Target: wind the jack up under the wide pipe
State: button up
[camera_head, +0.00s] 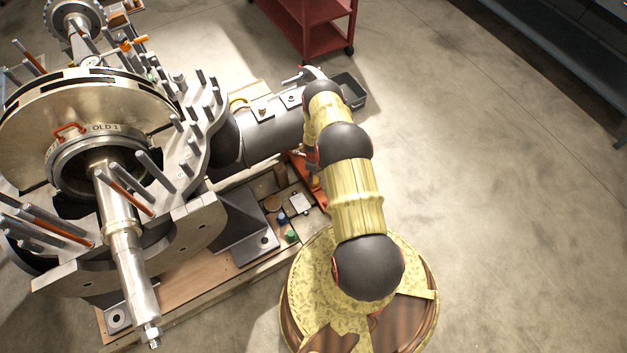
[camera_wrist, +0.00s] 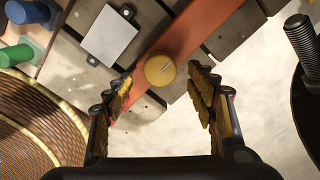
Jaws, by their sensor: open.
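The wide pipe (camera_head: 268,132) runs out to the right from the big casing in the head view, partly hidden by my arm. An orange-red part (camera_head: 308,175), seemingly the jack's, shows low beside the pipe and under my arm; most of it is hidden. In the wrist view an orange bar (camera_wrist: 203,30) crosses the planks, with a round yellow knob (camera_wrist: 160,70) on it. My gripper (camera_wrist: 161,80) is open, one finger on each side below the knob. The knob appears between or just beyond the fingertips; I cannot tell whether they touch it. My arm hides the gripper in the head view.
Wooden planks (camera_wrist: 258,32) carry a pale plate (camera_wrist: 108,35), a green knob (camera_wrist: 16,54) and a blue one (camera_wrist: 28,11). A threaded stud (camera_wrist: 302,42) stands at right. A red cart (camera_head: 312,30) stands behind. Floor to the right is clear.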

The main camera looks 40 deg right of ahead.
jog(key=shift+f+b, duration=0.45)
jog(key=shift+f, duration=1.15)
jog(key=shift+c, duration=0.5)
jog(key=c, duration=1.1)
